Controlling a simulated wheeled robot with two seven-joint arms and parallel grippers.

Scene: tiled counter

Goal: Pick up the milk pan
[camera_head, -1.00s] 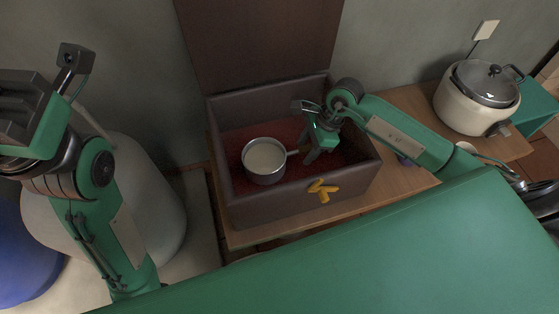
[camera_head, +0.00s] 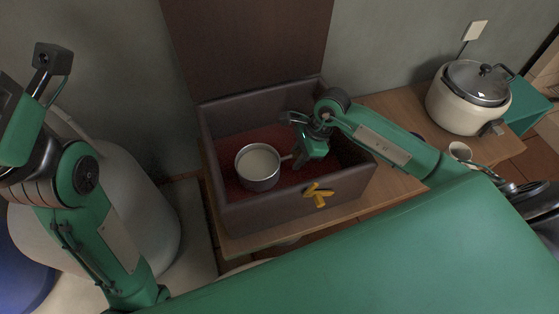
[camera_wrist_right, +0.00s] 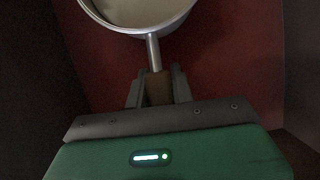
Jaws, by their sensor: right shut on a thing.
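The milk pan (camera_head: 258,168) is a small round metal pan with a pale inside and a short handle pointing right. It is inside the open dark box (camera_head: 265,212), over its red lining. My right gripper (camera_head: 297,160) reaches down into the box at the pan's right. In the right wrist view the pan (camera_wrist_right: 140,14) is at the top, and my right gripper (camera_wrist_right: 158,86) is shut on its handle. Whether the pan touches the box floor is hard to tell. My left arm is at the left edge of the head view; its fingertips are not visible.
The box's lid (camera_head: 250,45) stands upright at the back. Yellow ornaments (camera_head: 318,194) are on the box front. A cream cooker with a glass lid (camera_head: 468,98) and a small cup (camera_head: 459,151) stand to the right on the wooden surface (camera_head: 400,103). The box walls surround the pan closely.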

